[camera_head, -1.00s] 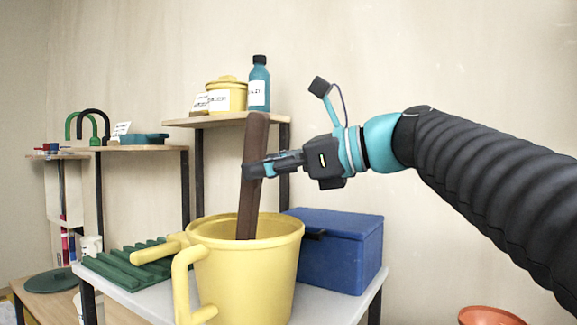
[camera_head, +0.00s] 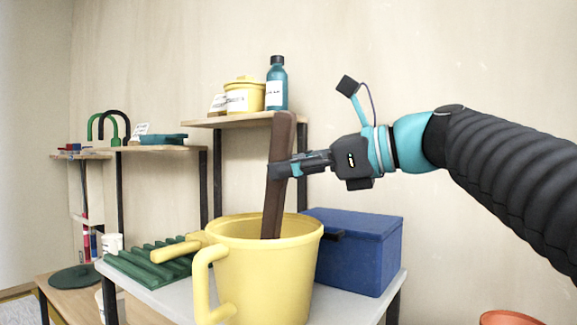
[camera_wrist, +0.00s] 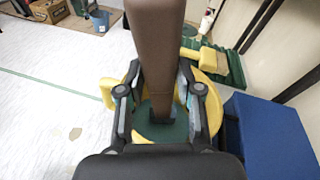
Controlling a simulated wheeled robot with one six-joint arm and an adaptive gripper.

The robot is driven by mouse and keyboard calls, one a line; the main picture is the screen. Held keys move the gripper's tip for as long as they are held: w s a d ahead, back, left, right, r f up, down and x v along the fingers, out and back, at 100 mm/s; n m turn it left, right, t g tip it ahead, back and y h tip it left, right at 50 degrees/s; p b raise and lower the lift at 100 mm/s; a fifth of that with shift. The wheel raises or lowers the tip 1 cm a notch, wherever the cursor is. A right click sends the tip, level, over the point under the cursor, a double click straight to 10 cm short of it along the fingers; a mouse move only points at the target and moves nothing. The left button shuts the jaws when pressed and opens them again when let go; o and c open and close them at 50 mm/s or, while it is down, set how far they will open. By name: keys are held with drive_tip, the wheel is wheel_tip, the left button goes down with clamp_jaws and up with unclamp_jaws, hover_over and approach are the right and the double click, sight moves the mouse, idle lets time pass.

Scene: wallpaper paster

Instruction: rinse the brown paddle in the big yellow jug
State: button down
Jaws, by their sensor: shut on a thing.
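The brown paddle (camera_head: 281,165) stands nearly upright, tilted slightly, with its lower end inside the mouth of the big yellow jug (camera_head: 262,280). My gripper (camera_head: 281,170) is shut on the paddle's upper half, above the jug's rim. In the wrist view the paddle (camera_wrist: 157,45) runs down between the two fingers (camera_wrist: 160,105). The jug (camera_wrist: 208,92) shows below them, with a dark green surface inside it. The paddle's lower tip is hidden in the jug in the head view.
A blue box (camera_head: 355,250) stands right behind the jug on the pale table. A green ribbed rack (camera_head: 150,262) lies left of it. A shelf (camera_head: 225,121) behind holds a small yellow pot (camera_head: 245,94) and a teal bottle (camera_head: 277,85). An orange bowl (camera_head: 508,318) is lower right.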

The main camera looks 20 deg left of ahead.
drive_tip(key=shift+r+p, duration=5.5)
drive_tip(key=shift+p, duration=0.5)
drive_tip(key=shift+r, duration=3.55)
wheel_tip(320, 180, up, 4)
